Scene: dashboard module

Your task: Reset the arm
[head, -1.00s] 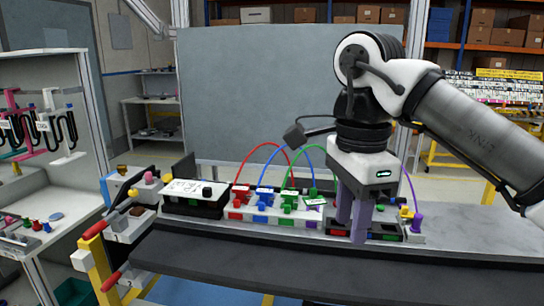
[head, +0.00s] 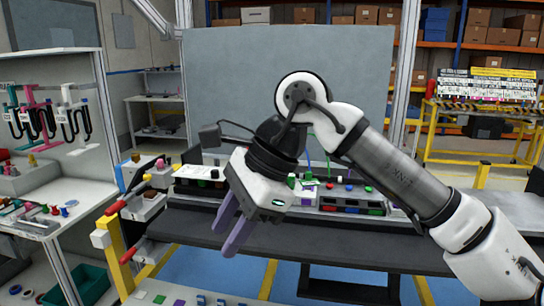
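My gripper (head: 224,242) has two purple fingers and hangs tilted down to the left, in front of the workbench (head: 335,232). The fingers are apart with nothing visible between them. The white wrist and black joint above it hide much of the dashboard module row. To the right of the wrist, a black module with red, blue and green parts (head: 352,207) stands on the bench. A white-topped box (head: 200,173) stands to the left, partly beside the wrist.
A left-hand bench (head: 80,195) holds small coloured parts and hanging cables. A yellow post (head: 114,258) with red-handled fittings stands at the workbench's left end. A grey panel (head: 240,80) rises behind.

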